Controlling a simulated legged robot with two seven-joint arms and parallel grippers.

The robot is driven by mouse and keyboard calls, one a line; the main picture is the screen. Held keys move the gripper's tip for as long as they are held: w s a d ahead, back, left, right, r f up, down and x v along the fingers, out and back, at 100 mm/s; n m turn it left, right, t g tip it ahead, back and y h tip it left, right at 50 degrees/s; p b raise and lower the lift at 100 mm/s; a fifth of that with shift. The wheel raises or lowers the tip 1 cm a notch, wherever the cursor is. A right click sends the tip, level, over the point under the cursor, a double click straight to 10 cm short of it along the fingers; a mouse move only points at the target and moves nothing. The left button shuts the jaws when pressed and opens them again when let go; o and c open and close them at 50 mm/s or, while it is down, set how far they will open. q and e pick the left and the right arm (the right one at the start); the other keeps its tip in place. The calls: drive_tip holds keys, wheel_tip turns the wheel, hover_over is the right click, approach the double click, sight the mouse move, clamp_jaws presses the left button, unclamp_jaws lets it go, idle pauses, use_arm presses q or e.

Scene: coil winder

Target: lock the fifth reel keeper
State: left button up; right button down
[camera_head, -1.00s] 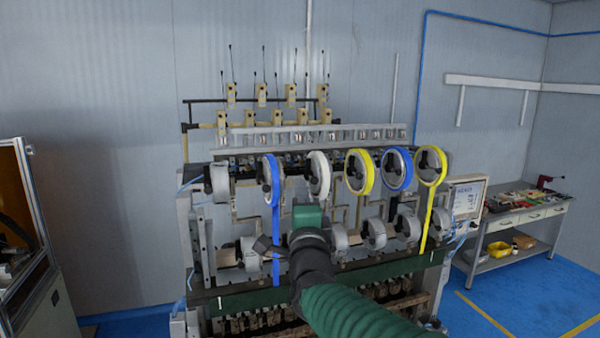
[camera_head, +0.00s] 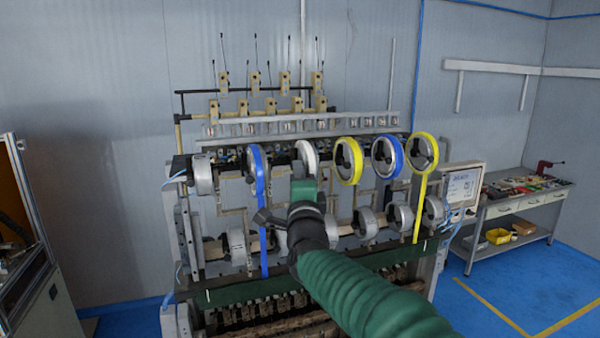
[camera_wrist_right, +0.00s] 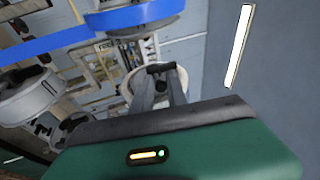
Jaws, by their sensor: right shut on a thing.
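An upper row of reels stands on the winder: a bare grey one at the left, a blue one (camera_head: 256,177) with a hanging blue strip, a white one (camera_head: 313,158), then yellow (camera_head: 345,165), blue (camera_head: 384,160) and yellow. My right gripper (camera_head: 306,180), with a green body, is raised in front of the white reel and hides part of it. In the right wrist view its fingers (camera_wrist_right: 160,88) reach to the hub of a pale reel (camera_wrist_right: 129,88) and are shut on a dark keeper (camera_wrist_right: 160,68) there. The keeper's exact angle is unclear. My left gripper is not in view.
A lower row of grey reels (camera_head: 366,222) lies under the upper one. Blue and yellow strips hang down from the upper row. A control screen (camera_head: 461,187) and a workbench (camera_head: 525,200) with tools stand at the right. A framed cabinet (camera_head: 30,240) stands at the left.

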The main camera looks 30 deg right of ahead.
drive_tip(key=shift+s+f, duration=0.1)
drive_tip(key=shift+s, duration=0.05)
drive_tip(key=shift+f, duration=0.1)
drive_tip(key=shift+s+a+b, duration=0.2)
drive_tip(key=shift+s+b, duration=0.5)
drive_tip(key=shift+s, duration=0.05)
drive_tip(key=c, duration=1.5)
unclamp_jaws()
drive_tip(key=shift+c, duration=0.2)
drive_tip(key=shift+o, duration=0.2)
drive_tip(key=shift+w+d, duration=0.1)
drive_tip(key=shift+w, duration=0.05)
drive_tip(key=shift+d, duration=0.1)
